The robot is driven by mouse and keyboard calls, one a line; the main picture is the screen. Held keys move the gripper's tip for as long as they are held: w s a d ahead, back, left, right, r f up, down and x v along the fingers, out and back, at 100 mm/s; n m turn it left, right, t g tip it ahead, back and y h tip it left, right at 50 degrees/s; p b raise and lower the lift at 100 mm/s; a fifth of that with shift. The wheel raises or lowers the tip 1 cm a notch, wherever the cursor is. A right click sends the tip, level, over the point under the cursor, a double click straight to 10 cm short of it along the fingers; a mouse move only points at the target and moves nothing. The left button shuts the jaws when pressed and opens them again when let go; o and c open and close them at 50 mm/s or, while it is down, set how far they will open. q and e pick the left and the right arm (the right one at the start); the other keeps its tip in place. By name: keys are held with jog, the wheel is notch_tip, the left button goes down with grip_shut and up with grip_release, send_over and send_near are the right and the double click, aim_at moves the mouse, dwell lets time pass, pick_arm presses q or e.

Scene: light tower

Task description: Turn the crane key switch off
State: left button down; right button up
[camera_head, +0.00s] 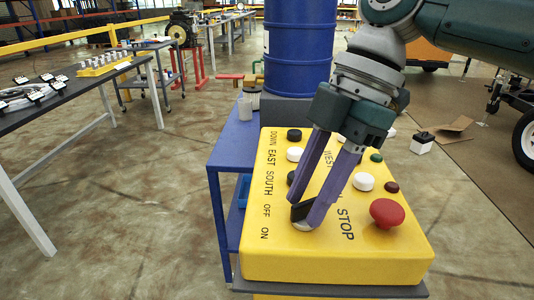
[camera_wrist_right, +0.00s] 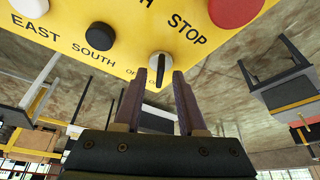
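The yellow crane control box (camera_head: 285,262) has printed labels and several round buttons. The key switch (camera_head: 303,225) is a silver round base with a black handle, near the OFF and ON labels at the box's near end. It also shows in the right wrist view (camera_wrist_right: 160,62), where its black handle points toward my gripper. My right gripper (camera_head: 309,212) reaches down to the switch. In the right wrist view its purple fingers (camera_wrist_right: 160,78) stand apart on either side of the handle, with a small gap showing. Part of the switch is hidden by the fingers in the head view. My left gripper is not in view.
A large red STOP button (camera_head: 387,212) is close to the right of the switch. White, black and red buttons surround my fingers. A blue barrel (camera_head: 298,45) stands behind the box. A blue cart (camera_head: 228,158) is at its left.

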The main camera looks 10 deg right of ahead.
jog(key=v, duration=1)
jog(key=shift+b, duration=0.35)
